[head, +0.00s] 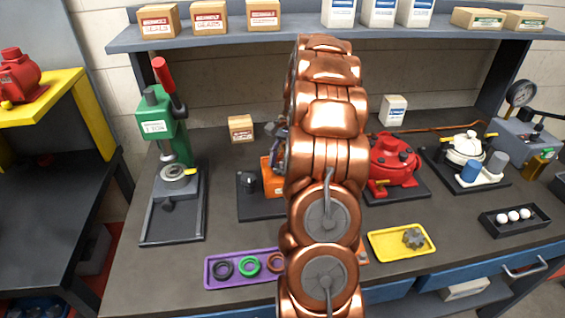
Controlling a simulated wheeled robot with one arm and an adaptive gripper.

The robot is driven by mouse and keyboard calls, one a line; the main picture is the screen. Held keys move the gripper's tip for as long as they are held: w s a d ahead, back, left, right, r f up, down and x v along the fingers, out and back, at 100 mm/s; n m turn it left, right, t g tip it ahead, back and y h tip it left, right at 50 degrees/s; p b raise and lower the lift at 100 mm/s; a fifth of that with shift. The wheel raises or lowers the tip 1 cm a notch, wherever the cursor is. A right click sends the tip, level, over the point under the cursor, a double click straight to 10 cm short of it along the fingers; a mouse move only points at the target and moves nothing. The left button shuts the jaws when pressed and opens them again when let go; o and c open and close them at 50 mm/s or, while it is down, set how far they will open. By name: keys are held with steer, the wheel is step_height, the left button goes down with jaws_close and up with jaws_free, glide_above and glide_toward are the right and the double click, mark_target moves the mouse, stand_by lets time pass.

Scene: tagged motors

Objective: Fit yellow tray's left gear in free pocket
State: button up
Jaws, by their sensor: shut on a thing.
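The yellow tray (385,246) lies at the front right of the bench. One grey gear (414,238) sits in its right part; its left part shows bare. My gripper (279,150) is mostly hidden behind my copper arm, above an orange motor housing (271,180) on a dark base plate (256,208). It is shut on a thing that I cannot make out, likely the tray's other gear. The arm covers the right side of the orange housing. No free pocket is visible, and I cannot tell how far the gripper is from the housing.
A purple tray (214,281) with rings lies at the front. A green press (160,125) stands left. A red pump (392,160), a cream pump (466,148) and a black tray of white balls (491,222) stand right. A shelf (225,40) with boxes runs above.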

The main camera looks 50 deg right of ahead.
steer(key=shift+r, duration=0.15)
stand_by(0.3)
steer(key=shift+f, duration=0.25)
steer(key=shift+r, duration=0.15)
stand_by(0.4)
steer(key=shift+a+b, duration=0.1)
steer(key=shift+b, duration=0.5)
stand_by(0.5)
steer(key=o, duration=1.5)
steer(key=shift+c, duration=0.2)
